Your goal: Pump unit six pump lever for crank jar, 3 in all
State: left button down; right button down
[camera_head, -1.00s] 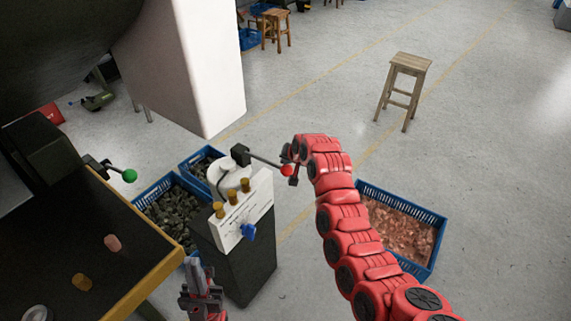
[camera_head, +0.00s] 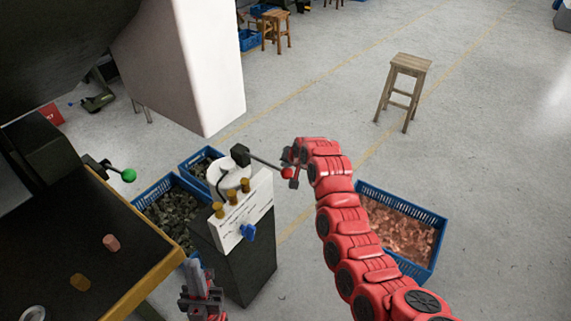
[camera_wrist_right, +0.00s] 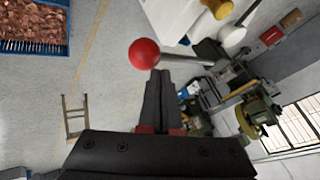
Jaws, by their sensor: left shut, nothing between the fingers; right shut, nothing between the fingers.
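The pump unit (camera_head: 242,225) is a dark pedestal with a white labelled panel and a white jar (camera_head: 234,178) on top. Its lever (camera_head: 262,160) is a dark rod that ends in a red ball (camera_head: 287,173). My right gripper (camera_head: 293,172) is at the red ball in the head view. In the right wrist view the red ball (camera_wrist_right: 144,54) sits just beyond the tips of my shut, empty right gripper (camera_wrist_right: 158,75); I cannot tell if they touch. My left gripper (camera_head: 197,275) is shut and empty, low in front of the pedestal.
A dark table (camera_head: 60,250) with a wooden edge stands at the left, near a green-knobbed lever (camera_head: 129,176). Blue crates hold dark pieces (camera_head: 170,215) and copper pieces (camera_head: 400,232). A wooden stool (camera_head: 408,65) stands on open floor.

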aim_at(288, 173)
jog(key=shift+s+d+f+b, duration=0.15)
jog(key=shift+f+b, duration=0.35)
jog(key=shift+f, duration=0.55)
jog(key=shift+s+d+f+b, duration=0.1)
jog(key=shift+f+b, duration=0.4)
jog(key=shift+f, duration=0.55)
dwell(1.2)
jog(key=shift+r, duration=0.1)
dwell(0.4)
jog(key=shift+w+a+r, duration=0.1)
jog(key=shift+r, duration=1.1)
jog(key=shift+w+a+r, duration=0.15)
jog(key=shift+w+r, duration=0.05)
jog(key=shift+r, duration=0.9)
jog(key=shift+w+a+r, duration=0.1)
jog(key=shift+w+r, duration=0.05)
jog(key=shift+r, duration=1.1)
jog(key=r, duration=0.5)
jog(key=shift+w+a+p, duration=0.2)
jog(key=shift+a+p, duration=0.15)
jog(key=shift+p, duration=0.05)
